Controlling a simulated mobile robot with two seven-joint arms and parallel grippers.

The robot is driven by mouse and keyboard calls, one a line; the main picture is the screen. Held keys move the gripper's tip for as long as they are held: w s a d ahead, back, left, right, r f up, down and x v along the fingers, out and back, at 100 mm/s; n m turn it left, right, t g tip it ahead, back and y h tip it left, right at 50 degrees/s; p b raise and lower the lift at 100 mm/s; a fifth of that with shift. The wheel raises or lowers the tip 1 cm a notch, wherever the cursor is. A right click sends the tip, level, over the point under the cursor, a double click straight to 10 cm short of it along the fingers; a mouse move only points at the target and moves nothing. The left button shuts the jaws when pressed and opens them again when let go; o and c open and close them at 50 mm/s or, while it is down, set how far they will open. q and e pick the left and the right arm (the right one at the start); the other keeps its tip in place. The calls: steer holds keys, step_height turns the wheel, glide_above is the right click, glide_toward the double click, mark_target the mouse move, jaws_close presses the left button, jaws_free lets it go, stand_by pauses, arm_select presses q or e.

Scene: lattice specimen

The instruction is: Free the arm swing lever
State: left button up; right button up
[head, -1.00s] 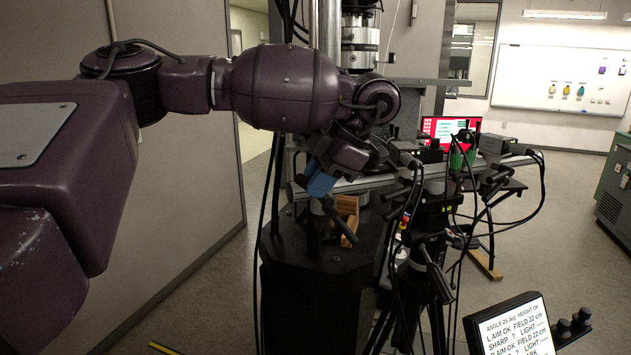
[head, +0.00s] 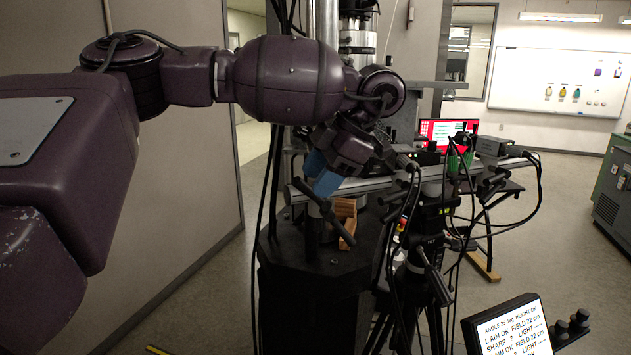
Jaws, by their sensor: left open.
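A dark bar lever (head: 324,213) with rounded ends sits slantwise at the clamp on the left end of the grey rail, running from upper left to lower right. I take it for the arm swing lever. My left gripper (head: 322,178) is open, its blue fingers pointing down just above the lever's upper half. Nothing shows between the fingers; I cannot tell whether they touch the bar. A second dark lever (head: 430,272) sits lower right on the black stand. My right gripper is not in view.
The grey rail (head: 365,187) runs right, carrying devices and hanging black cables. A wooden block (head: 343,222) stands on the black pedestal (head: 320,285) behind the lever. A tilted text screen (head: 508,330) is at lower right. Open floor lies beyond, at right.

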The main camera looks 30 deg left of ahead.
arm_select(q)
steer(key=v, duration=0.4)
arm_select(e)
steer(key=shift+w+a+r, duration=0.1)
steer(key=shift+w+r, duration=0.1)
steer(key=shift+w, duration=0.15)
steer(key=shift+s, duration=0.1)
arm_select(q)
steer(key=v, duration=1.1)
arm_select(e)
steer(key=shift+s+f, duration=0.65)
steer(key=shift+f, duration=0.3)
arm_select(q)
steer(key=shift+o, duration=0.3)
steer(key=shift+a, duration=0.1)
